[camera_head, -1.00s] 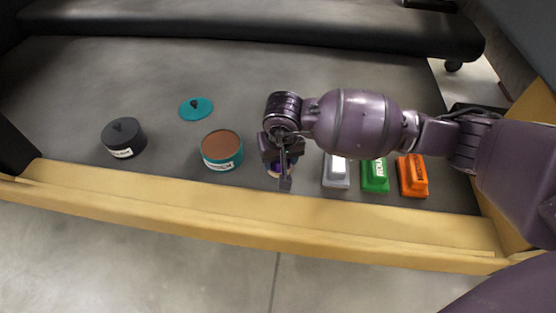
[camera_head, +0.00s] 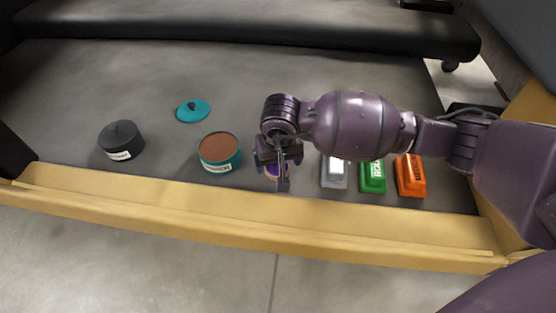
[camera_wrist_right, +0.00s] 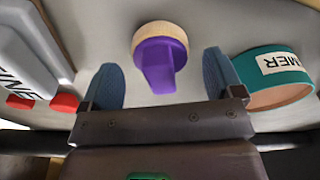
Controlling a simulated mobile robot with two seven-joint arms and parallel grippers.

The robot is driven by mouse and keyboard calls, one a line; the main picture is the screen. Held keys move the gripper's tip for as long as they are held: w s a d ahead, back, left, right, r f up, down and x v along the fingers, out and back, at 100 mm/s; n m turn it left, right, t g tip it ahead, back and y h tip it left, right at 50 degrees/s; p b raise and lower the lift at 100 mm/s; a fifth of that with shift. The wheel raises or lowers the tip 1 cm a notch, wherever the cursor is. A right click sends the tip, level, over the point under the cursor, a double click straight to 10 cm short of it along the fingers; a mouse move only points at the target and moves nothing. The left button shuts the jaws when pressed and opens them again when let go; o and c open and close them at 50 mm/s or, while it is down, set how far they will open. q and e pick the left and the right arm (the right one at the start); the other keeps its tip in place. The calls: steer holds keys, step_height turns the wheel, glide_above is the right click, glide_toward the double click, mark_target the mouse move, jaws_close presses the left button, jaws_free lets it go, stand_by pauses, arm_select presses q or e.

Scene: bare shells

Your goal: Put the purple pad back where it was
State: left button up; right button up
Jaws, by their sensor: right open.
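The purple pad (camera_wrist_right: 157,60) has a round, pale wood-coloured base and a purple grip. In the right wrist view it is just ahead of my right gripper (camera_wrist_right: 162,82), between its two blue-grey fingers. The fingers are open, with a gap on each side of the pad. In the head view the pad (camera_head: 270,172) is mostly hidden behind my right gripper (camera_head: 281,182), near the yellow front edge. I cannot tell the exact height of the fingers above it. My left gripper is not in view.
The teal tub (camera_head: 221,154) stands left of the pad, its teal lid (camera_head: 193,110) behind it. A dark lidded tub (camera_head: 121,143) is farther left. Grey (camera_head: 333,174), green (camera_head: 372,178) and orange (camera_head: 411,178) blocks stand to the right. A yellow ledge (camera_head: 250,213) runs along the front.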

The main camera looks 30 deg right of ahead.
steer(key=r+p, duration=0.1)
steer(key=r, duration=0.2)
steer(key=r+p, duration=0.1)
steer(key=r, duration=0.2)
steer(key=s+r+p, duration=0.1)
steer(key=r, duration=0.2)
steer(key=shift+s+a+r, duration=0.1)
steer(key=shift+r, duration=0.3)
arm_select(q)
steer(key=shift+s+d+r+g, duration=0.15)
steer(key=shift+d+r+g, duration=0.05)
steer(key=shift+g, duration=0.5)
arm_select(e)
steer(key=shift+s+a+r, duration=0.1)
steer(key=shift+s+r, duration=0.15)
steer(key=shift+r, duration=0.4)
